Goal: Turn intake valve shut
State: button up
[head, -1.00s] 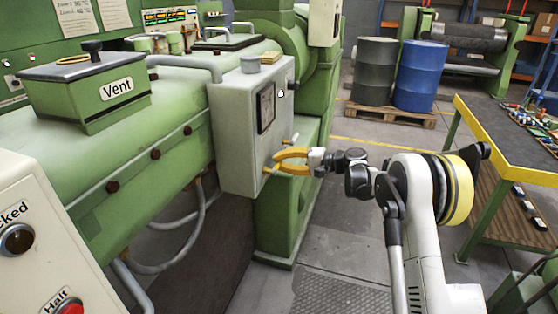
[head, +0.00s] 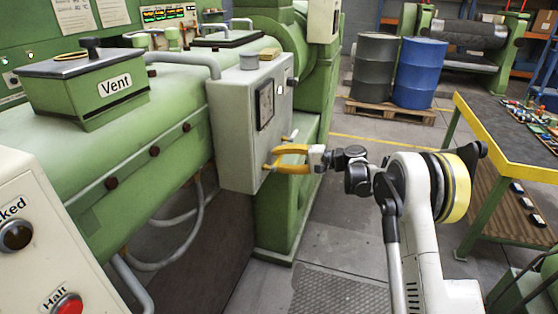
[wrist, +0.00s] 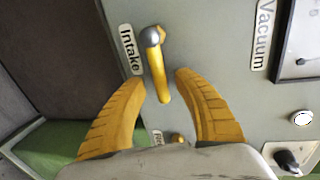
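The intake valve's yellow lever (wrist: 159,75) hangs from a grey round pivot on the grey control box, beside the "Intake" label (wrist: 130,49) in the wrist view. It points down and slightly right in that picture. My gripper (wrist: 161,78) is open, with one orange finger on each side of the lever. Gaps show between the lever and both fingers. In the head view my gripper (head: 272,160) is at the near right side of the grey box (head: 235,130); the lever there is small and partly hidden by the fingers.
A "Vacuum" gauge (wrist: 300,40), a white button (wrist: 302,118) and a black knob (wrist: 288,160) are to the right. A workbench (head: 490,130) stands right of my arm.

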jog(key=v, duration=1.2)
